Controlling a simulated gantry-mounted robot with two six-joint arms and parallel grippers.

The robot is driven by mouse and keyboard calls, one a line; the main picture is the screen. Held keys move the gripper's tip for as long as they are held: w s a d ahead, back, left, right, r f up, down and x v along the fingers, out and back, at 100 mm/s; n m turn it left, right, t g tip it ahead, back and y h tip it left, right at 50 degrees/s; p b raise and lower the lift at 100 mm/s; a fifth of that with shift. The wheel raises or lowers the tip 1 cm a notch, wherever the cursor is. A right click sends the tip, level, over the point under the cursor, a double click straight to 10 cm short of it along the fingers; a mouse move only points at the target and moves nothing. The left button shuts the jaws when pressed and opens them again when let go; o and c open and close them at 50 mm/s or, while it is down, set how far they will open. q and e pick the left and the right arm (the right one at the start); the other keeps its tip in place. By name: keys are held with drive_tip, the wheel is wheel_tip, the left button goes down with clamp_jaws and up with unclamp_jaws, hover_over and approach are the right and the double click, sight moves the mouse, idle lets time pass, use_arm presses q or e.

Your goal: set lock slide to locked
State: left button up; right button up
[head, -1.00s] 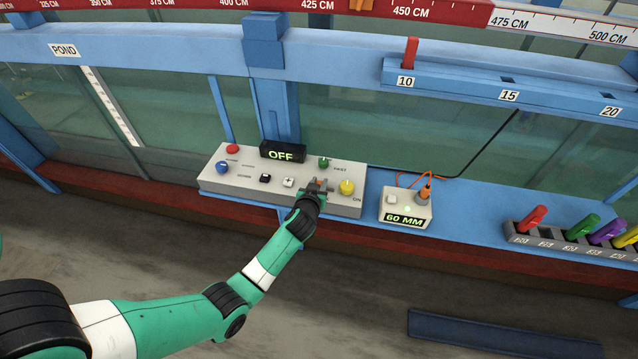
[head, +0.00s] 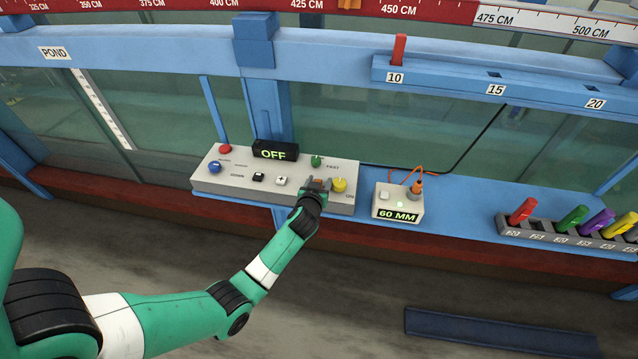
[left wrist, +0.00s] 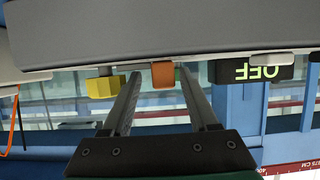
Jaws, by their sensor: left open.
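The grey control panel (head: 225,188) stands on the blue ledge. A small orange slide tab (head: 318,183), which looks like the lock slide, is on its right part, left of the yellow knob (head: 340,185). My left gripper (head: 317,186) is at the tab with open jaws. In the left wrist view, which is upside down, the orange tab (left wrist: 163,75) shows between the two open fingers (left wrist: 158,85), with the yellow knob (left wrist: 103,87) just outside the left finger. I cannot tell whether a finger touches the tab. Any lock label is hidden or unreadable. My right gripper is not in view.
A black display reading OFF (head: 275,150) stands at the panel's back, near a green knob (head: 316,161). A red button (head: 225,148) and blue knob (head: 214,167) are at the left. A 60 MM box (head: 398,201) with an orange cable sits to the right.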

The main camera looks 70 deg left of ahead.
use_arm(q)
drive_tip(key=p+v, duration=0.3)
drive_tip(key=v, duration=0.8)
drive_tip(key=shift+s+d, duration=0.2)
drive_tip(key=shift+d, duration=0.05)
drive_tip(key=shift+r, duration=0.1)
